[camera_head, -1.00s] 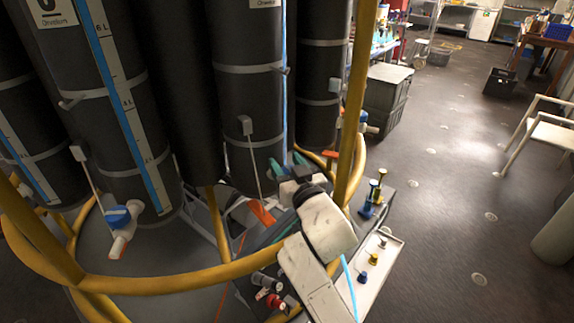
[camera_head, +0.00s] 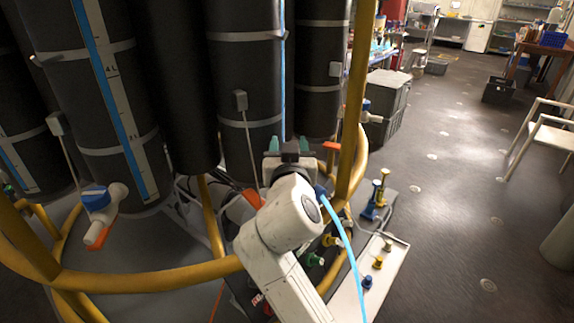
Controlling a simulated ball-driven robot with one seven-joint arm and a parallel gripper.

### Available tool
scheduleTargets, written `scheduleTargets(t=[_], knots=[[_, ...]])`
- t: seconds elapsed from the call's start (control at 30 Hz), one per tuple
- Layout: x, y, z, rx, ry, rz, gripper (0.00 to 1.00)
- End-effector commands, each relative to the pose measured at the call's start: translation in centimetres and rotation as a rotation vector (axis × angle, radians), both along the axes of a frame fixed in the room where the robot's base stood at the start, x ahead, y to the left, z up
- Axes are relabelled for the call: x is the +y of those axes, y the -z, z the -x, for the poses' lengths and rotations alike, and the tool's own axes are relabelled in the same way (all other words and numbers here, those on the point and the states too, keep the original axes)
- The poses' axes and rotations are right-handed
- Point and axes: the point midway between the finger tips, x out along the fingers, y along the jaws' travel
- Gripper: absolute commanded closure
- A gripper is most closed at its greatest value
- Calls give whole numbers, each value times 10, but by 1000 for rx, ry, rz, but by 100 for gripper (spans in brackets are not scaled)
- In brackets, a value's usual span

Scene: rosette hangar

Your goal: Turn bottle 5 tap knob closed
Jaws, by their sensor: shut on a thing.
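My gripper (camera_head: 289,146), dark with teal fingertips, is at the lower front of the middle black bottle (camera_head: 248,82). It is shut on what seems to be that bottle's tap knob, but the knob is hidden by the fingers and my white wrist. No number shows on this bottle, so I cannot tell if it is bottle 5. An orange-red part (camera_head: 331,147) shows just right of the fingers.
The left bottle has a white tap with a blue knob (camera_head: 95,197). A yellow tube ring (camera_head: 150,281) runs around the bottles, with a yellow upright (camera_head: 356,90) right of my gripper. A white panel with coloured knobs (camera_head: 390,262) is low right. Open floor lies beyond.

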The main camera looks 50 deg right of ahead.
Motion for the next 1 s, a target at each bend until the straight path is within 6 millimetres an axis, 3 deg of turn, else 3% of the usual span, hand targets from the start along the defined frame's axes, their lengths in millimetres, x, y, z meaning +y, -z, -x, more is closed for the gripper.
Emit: scheduleTargets(t=[0.07,1.0], knots=[[0,7,-1,-3,66,0,80],[-4,2,15,3,929,-2,80]])
